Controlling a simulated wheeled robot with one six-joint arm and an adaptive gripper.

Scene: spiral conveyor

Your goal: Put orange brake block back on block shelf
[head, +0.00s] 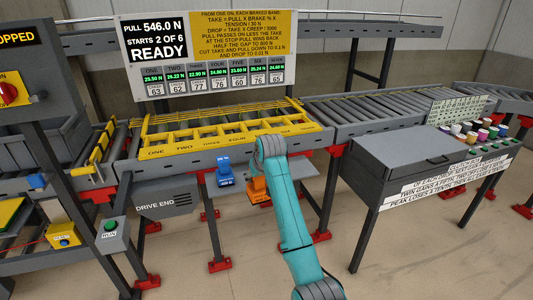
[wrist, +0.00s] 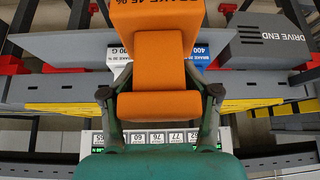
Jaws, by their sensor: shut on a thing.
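The orange brake block (head: 258,188) is in my gripper, in front of the conveyor's front edge in the head view. In the wrist view the orange block (wrist: 158,60) fills the upper middle, with part of a brake label at its top. My gripper (wrist: 160,98) is shut on it, one finger on each side; the arm mostly hides the gripper in the head view. A blue brake block (head: 225,172) stands just left of the orange one; it shows partly behind it in the wrist view (wrist: 200,50).
The conveyor's yellow numbered frame (head: 215,132) lies behind the blocks. A grey bench (head: 420,155) with coloured pegs stands to the right. The drive end housing (head: 165,203) and a green run button (head: 110,225) are at the left. Red-footed legs stand below.

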